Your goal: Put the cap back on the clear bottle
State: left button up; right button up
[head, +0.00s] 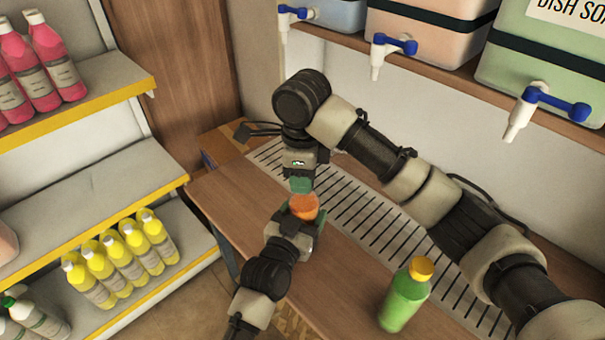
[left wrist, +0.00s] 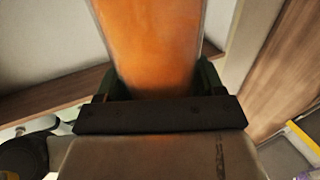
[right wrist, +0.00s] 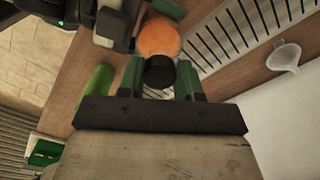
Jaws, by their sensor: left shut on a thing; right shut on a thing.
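The clear bottle with orange contents (head: 304,206) is held in my left gripper (head: 303,218), above the wooden counter. It fills the middle of the left wrist view (left wrist: 155,45), between the green fingers. My right gripper (head: 301,184) is just above the bottle, pointing down. In the right wrist view, a black cap (right wrist: 159,72) sits between its green fingers, lined up over the orange bottle (right wrist: 160,37). I cannot tell whether the cap touches the bottle's neck, which is hidden behind it. The cap is hidden in the head view.
A green bottle with a yellow-orange cap (head: 406,294) stands on the counter (head: 345,284) at front right. A slotted drain grate (head: 352,205) runs along the wall, under drums with taps (head: 393,47). Shelves of bottles stand left. A white funnel (right wrist: 284,57) lies by the grate.

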dwell(0.3)
jog(key=o, duration=0.9)
jog(key=shift+r, duration=2.25)
jog(key=shift+c, duration=0.3)
